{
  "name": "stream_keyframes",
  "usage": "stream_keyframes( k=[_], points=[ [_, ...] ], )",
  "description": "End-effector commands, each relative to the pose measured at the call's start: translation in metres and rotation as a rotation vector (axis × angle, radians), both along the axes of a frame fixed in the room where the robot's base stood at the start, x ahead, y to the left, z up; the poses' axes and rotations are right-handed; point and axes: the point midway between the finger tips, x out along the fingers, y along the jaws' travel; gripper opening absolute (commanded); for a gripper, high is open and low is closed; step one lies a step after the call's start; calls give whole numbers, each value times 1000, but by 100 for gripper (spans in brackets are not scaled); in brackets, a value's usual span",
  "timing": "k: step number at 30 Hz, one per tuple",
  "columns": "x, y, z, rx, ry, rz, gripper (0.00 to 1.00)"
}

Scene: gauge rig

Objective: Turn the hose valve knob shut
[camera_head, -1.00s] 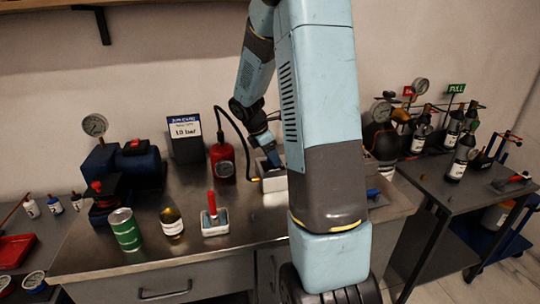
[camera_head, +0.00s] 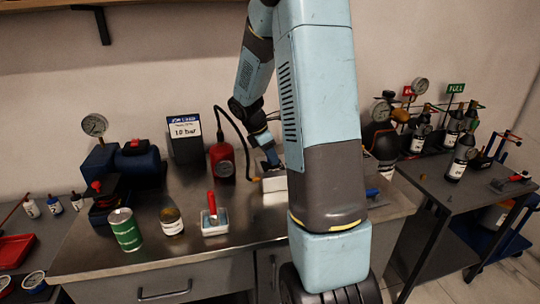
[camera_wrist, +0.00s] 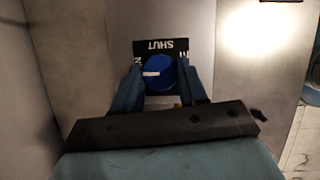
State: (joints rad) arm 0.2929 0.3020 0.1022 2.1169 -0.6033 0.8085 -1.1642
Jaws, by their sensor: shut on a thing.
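In the wrist view the round blue valve knob (camera_wrist: 160,75) sits between the two fingers of my gripper (camera_wrist: 160,80), which is shut on it. A white pointer stripe on the knob lies roughly level and points left in the picture. Behind the knob is a black label plate (camera_wrist: 160,47). It reads SHUT upside down at its middle, and the lettering at its sides is partly hidden. In the head view my gripper (camera_head: 272,160) is at a pale block (camera_head: 273,183) on the bench. The knob is hidden there, and my arm covers the block's right side.
A red cylinder (camera_head: 222,161) with a black hose stands just left of my gripper. Bottles crowd the right-hand table.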

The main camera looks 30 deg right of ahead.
Motion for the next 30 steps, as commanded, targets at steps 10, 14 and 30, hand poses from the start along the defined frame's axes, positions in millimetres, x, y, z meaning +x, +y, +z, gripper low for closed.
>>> stream_keyframes(
  k=[10, 14, 30],
  points=[
    [5, -1, 1, -1, -7, -228, 12],
    [6, -2, 1, -1, -7, -352, 12],
    [8, -5, 1, 0, -9, -868, 12]
  ],
)
